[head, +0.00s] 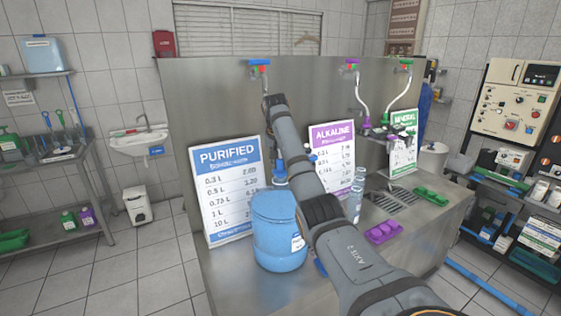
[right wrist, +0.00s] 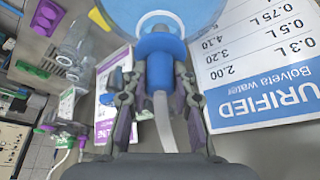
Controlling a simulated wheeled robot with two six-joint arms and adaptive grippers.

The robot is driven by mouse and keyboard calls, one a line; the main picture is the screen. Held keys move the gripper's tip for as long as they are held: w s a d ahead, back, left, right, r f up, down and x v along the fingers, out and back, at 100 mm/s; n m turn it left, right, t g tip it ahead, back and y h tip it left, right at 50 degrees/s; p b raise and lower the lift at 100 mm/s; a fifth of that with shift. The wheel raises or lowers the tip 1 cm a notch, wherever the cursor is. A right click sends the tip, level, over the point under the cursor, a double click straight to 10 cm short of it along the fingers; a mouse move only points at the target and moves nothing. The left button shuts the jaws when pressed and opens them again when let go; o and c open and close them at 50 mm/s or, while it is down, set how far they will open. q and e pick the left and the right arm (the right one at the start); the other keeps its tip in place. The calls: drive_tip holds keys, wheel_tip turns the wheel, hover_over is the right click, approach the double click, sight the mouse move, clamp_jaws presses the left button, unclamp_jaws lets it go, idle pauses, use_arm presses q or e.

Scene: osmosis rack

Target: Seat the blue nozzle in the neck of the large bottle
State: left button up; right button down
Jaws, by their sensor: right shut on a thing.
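The large blue bottle (head: 281,240) stands upright on the steel counter; its shoulder also shows at the top of the right wrist view (right wrist: 205,15). Its pale neck ring (right wrist: 162,20) is there too. The blue nozzle (right wrist: 160,50) lies against this ring, in line with it, with a pale hose (right wrist: 165,122) running from its other end. I cannot tell how deep it sits. My right gripper (right wrist: 157,78) is shut on the nozzle, one finger on each side. In the head view my right arm crosses in front and hides most of the gripper. My left gripper is not in view.
The PURIFIED sign (head: 231,190) stands close beside the bottle, and the ALKALINE sign (head: 333,158) is to the right. Clear bottles (head: 356,200) and a purple tray (head: 384,229) are on the counter's right part. Taps (head: 259,63) hang on the steel back panel.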

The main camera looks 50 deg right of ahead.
idle(0.3)
drive_tip(key=shift+f, duration=0.45)
drive_tip(key=c, duration=1)
unclamp_jaws()
drive_tip(key=shift+o, duration=0.2)
drive_tip(key=o, duration=0.6)
drive_tip(key=shift+r, duration=0.15)
